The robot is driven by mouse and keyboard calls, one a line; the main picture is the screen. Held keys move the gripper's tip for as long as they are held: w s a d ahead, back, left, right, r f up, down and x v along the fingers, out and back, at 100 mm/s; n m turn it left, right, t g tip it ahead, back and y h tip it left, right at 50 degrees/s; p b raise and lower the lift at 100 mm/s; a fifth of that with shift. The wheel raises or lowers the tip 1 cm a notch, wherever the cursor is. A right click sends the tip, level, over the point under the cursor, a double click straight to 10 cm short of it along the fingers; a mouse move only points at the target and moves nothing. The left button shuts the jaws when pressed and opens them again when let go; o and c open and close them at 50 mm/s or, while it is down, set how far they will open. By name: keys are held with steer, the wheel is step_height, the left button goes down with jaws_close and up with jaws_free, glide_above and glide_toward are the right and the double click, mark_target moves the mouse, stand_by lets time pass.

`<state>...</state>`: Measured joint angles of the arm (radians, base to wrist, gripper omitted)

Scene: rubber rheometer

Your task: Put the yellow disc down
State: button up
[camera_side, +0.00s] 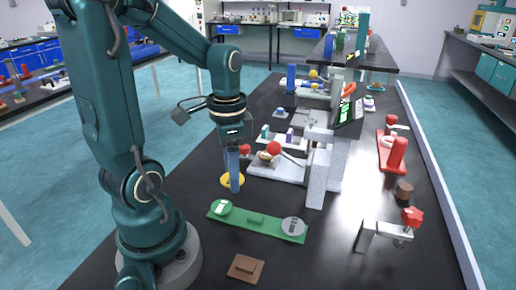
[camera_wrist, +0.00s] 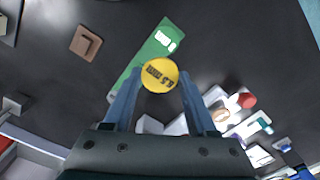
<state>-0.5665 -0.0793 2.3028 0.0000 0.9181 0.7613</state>
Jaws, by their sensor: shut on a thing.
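The yellow disc (camera_side: 228,181) is held between the fingertips of my gripper (camera_side: 235,184) in the side view. In the wrist view the yellow disc (camera_wrist: 160,75) has dark lettering on its face and sits between the two blue fingers of my gripper (camera_wrist: 160,78). The side view shows it behind the left end of the green board; its exact height above the black bench is hard to tell.
A brown square block (camera_side: 246,268) lies in front. A metal machine (camera_side: 325,165) with a red knob (camera_side: 273,148) stands to the right.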

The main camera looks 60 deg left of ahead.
steer(key=s+a+r, duration=0.3)
steer(key=a+r, duration=0.1)
steer(key=a, duration=0.1)
steer(key=w+d+r, duration=0.5)
steer(key=w+d, duration=0.6)
steer(key=s+a+f, duration=0.2)
steer(key=a, duration=1)
steer(key=s+a+f, duration=0.1)
steer(key=a+f, duration=0.1)
steer(key=a, duration=1)
glide_above(266, 155)
step_height(266, 155, down, 6)
steer(key=shift+a+f, duration=0.1)
steer(key=shift+f, duration=2)
